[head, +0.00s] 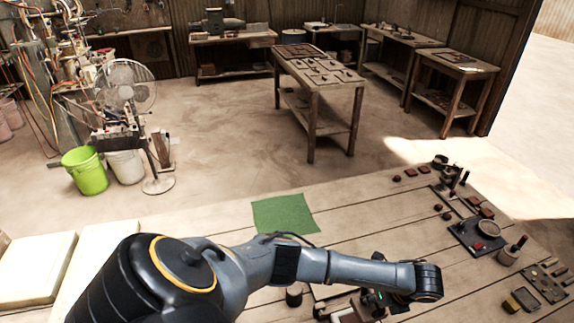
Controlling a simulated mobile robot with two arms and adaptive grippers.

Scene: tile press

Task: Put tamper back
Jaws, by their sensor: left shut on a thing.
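My left arm reaches from the lower left across the front of the wooden workbench (225,228). My left gripper (372,300) points down beneath its wrist, low over the bench near the bottom edge of the head view. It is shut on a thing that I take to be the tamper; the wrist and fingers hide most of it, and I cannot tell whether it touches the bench. A press part or frame (345,313) shows partly beside the gripper. My right gripper is out of view.
A green mat (284,214) lies flat behind my arm. A short dark cylinder (293,297) stands left of the gripper. A dark plate (478,238), a pot with an upright handle (511,252) and small tiles crowd the right side. The bench middle is clear.

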